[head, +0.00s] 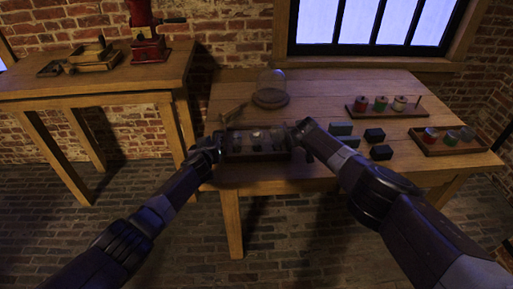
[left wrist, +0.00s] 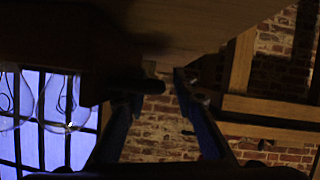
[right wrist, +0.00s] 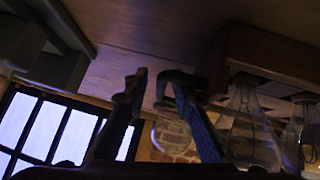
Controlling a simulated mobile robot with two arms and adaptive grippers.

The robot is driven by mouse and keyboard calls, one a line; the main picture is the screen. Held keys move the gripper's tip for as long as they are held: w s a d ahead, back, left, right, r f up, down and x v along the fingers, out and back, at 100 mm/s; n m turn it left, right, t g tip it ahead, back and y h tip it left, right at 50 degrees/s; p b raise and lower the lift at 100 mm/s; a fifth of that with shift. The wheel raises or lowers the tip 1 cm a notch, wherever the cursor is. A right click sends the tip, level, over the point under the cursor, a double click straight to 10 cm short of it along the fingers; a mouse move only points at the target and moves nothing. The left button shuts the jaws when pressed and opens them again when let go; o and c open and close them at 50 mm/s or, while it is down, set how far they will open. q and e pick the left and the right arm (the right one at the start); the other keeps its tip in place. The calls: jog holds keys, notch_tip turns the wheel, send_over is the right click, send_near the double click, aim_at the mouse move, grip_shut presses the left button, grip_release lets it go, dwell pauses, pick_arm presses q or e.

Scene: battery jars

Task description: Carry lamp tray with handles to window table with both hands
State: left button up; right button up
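The lamp tray (head: 257,172) is a dark wooden tray with glass bulbs in it. It shows at the front left edge of the window table (head: 325,97); I cannot tell if its base rests fully there. My left gripper (head: 215,152) is at its left end, fingers apart beside a dark handle (left wrist: 140,87). My right gripper (head: 300,133) is at its right end, fingers apart near the other handle. In the right wrist view the tray's end (right wrist: 265,55) and bulbs (right wrist: 250,125) show upside down.
A small brass object (head: 233,113) lies behind the lamp tray. A side table (head: 100,85) with a red grinder (head: 147,40) stands left.

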pick_arm(q)
jog(key=shift+s, duration=0.15)
pick_arm(e)
jog(key=shift+a, duration=0.1)
pick_arm(q)
jog(key=shift+v, duration=3.85)
pick_arm(e)
jog(key=shift+a, duration=0.1)
pick_arm(q)
jog(key=shift+a, duration=0.1)
pick_arm(e)
jog(key=shift+r, duration=0.1)
jog(key=v, duration=1.2)
